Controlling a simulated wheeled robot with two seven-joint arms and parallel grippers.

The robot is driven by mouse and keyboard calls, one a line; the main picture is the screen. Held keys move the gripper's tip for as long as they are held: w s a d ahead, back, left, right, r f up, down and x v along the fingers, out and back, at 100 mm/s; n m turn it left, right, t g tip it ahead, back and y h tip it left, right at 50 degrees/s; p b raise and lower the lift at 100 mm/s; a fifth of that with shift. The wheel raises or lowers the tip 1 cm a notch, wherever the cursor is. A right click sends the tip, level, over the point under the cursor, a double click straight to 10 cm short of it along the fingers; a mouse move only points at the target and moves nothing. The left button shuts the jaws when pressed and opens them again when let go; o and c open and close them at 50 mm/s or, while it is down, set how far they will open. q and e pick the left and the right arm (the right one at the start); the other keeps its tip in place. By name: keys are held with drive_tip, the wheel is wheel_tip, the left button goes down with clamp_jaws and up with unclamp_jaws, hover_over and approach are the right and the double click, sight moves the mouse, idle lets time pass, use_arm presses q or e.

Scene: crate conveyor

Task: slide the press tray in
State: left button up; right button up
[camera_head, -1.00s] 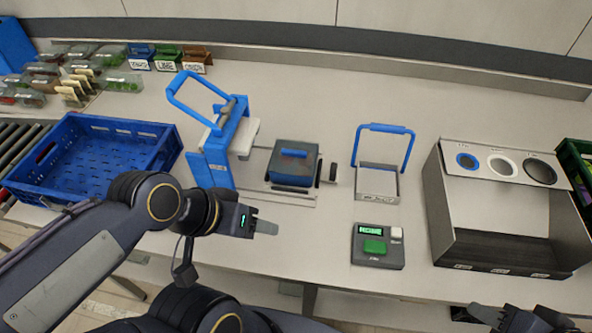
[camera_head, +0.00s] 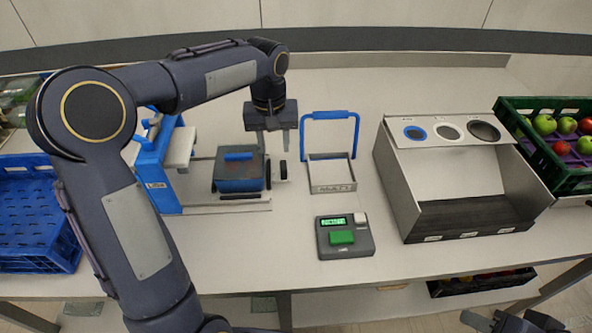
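The blue press (camera_head: 157,165) stands left of centre, partly hidden behind my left arm. Its tray (camera_head: 238,183), a dark grey block with a blue bar on top, sits on pale rails to the right of the press frame, apart from it. A small dark upright handle (camera_head: 283,170) shows at the tray's right end. My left gripper (camera_head: 273,148) points down above this right end, fingers apart and empty. Whether it touches the handle is unclear. My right gripper (camera_head: 488,321) is at the bottom right edge, partly cut off, its fingers looking apart, far from the press.
A grey stand with a blue hoop handle (camera_head: 331,176) is right of the tray. A button box (camera_head: 344,237) with a green screen sits in front. A grey sorting bin (camera_head: 394,173), a fruit crate (camera_head: 537,160) and a blue crate (camera_head: 37,232) flank the area.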

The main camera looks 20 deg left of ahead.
sight(283, 165)
use_arm(q)
drive_tip(key=shift+w+d+f, duration=0.2)
drive_tip(key=shift+w+f, duration=0.35)
drive_tip(key=shift+w, duration=0.1)
drive_tip(key=shift+w+d+f, duration=0.2)
drive_tip(key=shift+w+f, duration=0.3)
drive_tip(key=shift+w, duration=0.1)
drive_tip(key=shift+w+f, duration=0.1)
drive_tip(key=shift+f, duration=0.15)
wheel_tip(283, 165, down, 7)
drive_tip(key=shift+f, duration=0.15)
clamp_jaws()
